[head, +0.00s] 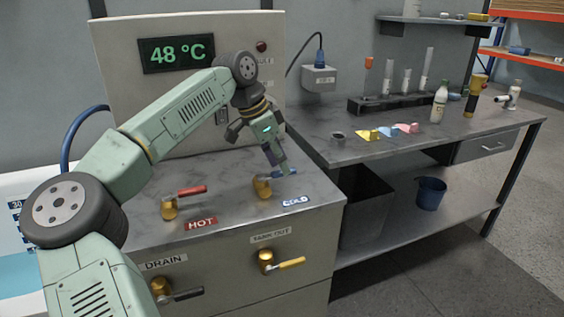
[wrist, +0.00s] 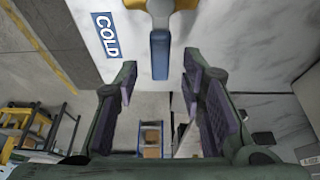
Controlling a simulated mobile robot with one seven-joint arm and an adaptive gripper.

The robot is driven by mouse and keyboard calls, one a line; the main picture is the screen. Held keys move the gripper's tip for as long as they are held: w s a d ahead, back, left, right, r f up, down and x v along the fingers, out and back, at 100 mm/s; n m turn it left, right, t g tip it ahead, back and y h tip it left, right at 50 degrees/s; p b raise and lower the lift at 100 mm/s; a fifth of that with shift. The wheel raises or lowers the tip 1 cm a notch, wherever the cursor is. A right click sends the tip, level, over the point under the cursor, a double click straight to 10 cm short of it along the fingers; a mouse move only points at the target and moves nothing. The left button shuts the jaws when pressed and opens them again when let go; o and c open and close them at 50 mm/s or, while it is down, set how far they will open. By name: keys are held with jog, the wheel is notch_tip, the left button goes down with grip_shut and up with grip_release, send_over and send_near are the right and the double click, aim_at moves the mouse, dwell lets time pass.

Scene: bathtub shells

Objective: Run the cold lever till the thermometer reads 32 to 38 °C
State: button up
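The thermometer display (head: 176,53) reads 48 °C in green digits on the upright panel. The cold lever (head: 281,175) has a blue handle on a brass valve (head: 262,188), beside the COLD label (head: 297,201). My gripper (head: 279,163) is over the blue handle in the head view. In the wrist view the blue handle (wrist: 160,56) points toward the gap between my open fingers (wrist: 160,95), with its tip near or just short of the pads. Whether a finger touches it I cannot tell. The COLD label (wrist: 106,35) lies to its left.
The hot lever (head: 192,190), with a red handle, stands left of the cold one. The tank-out lever (head: 291,263) and black drain lever (head: 186,294) are on the front face. A bench (head: 440,128) with bottles and cylinders stands to the right.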

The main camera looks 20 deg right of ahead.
jog(key=shift+x, duration=0.8)
jog(key=shift+c, duration=0.3)
grip_shut()
